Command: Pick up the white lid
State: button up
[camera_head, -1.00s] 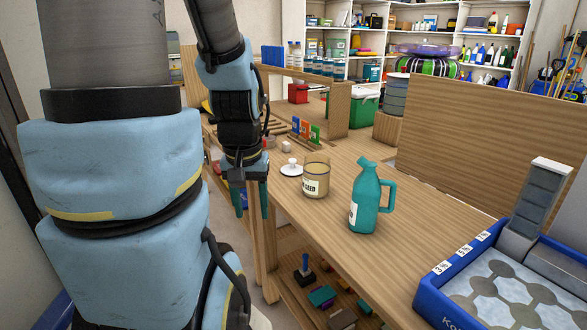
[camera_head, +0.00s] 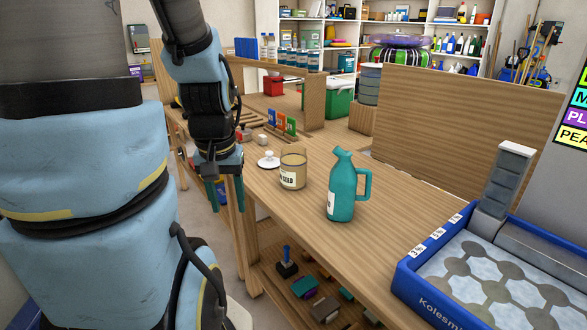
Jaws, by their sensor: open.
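The white lid (camera_head: 268,160) is a small round disc with a knob on top. It lies on the wooden table (camera_head: 310,235) near its left edge, just left of and behind a tan seed jar (camera_head: 293,170). My gripper (camera_head: 226,195) points down with its teal fingers apart and empty. In the picture it is to the left of the lid and lower, beside the table's left edge. The lid is fully visible and not touched.
A teal jug (camera_head: 341,185) stands right of the jar. A blue tray (camera_head: 410,283) fills the table's front right. Coloured cards (camera_head: 281,122) and a small white block (camera_head: 262,139) are behind the lid. A wooden panel (camera_head: 470,125) borders the right side.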

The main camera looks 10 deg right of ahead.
aim_at(270, 163)
jog(key=i+j, duration=0.35)
jog(key=i, duration=0.2)
jog(key=i+j, duration=0.35)
jog(key=i, duration=0.2)
jog(key=i+j, duration=0.3)
jog(key=i, duration=0.25)
